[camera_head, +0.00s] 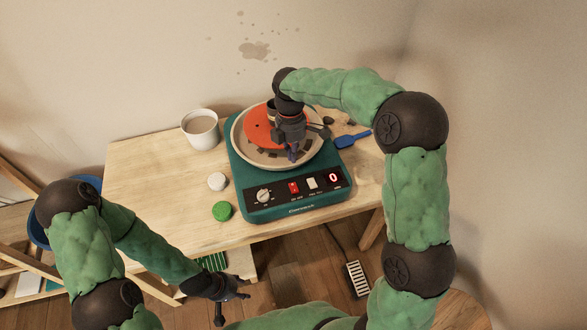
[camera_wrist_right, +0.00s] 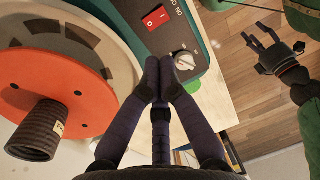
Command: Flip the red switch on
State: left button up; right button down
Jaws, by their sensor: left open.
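The red switch (camera_head: 293,188) is on the dark front panel of the green pottery wheel (camera_head: 262,212), between a round knob (camera_head: 264,196) and a white switch (camera_head: 312,183). In the right wrist view the red switch (camera_wrist_right: 155,18) is beyond my fingertips, with the knob (camera_wrist_right: 184,60) nearer them. I cannot tell which way the switch is tilted. My right gripper (camera_head: 292,155) points down above the wheel's pan, behind the panel. Its fingertips (camera_wrist_right: 160,88) are together with nothing visible between them. My left gripper (camera_head: 240,289) is open and empty, low in front of the table.
An orange disc (camera_head: 257,127) lies in the wheel's pan (camera_head: 240,148). A mug (camera_head: 200,130), a white lump (camera_head: 217,181), a green round item (camera_head: 222,211) and a blue scoop (camera_head: 352,139) are on the wooden table (camera_head: 150,185). A red 0 shows on the panel's display (camera_head: 333,178).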

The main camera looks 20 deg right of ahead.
aim_at(295, 189)
jog(key=f+b, duration=0.1)
jog(key=f, duration=0.3)
jog(key=s+f+b, duration=0.1)
jog(key=f+b, duration=0.1)
jog(key=f, duration=0.2)
jog(key=f+b, duration=0.2)
jog(key=f, duration=0.3)
jog(key=shift+s, duration=0.3)
jog(key=shift+f, duration=0.1)
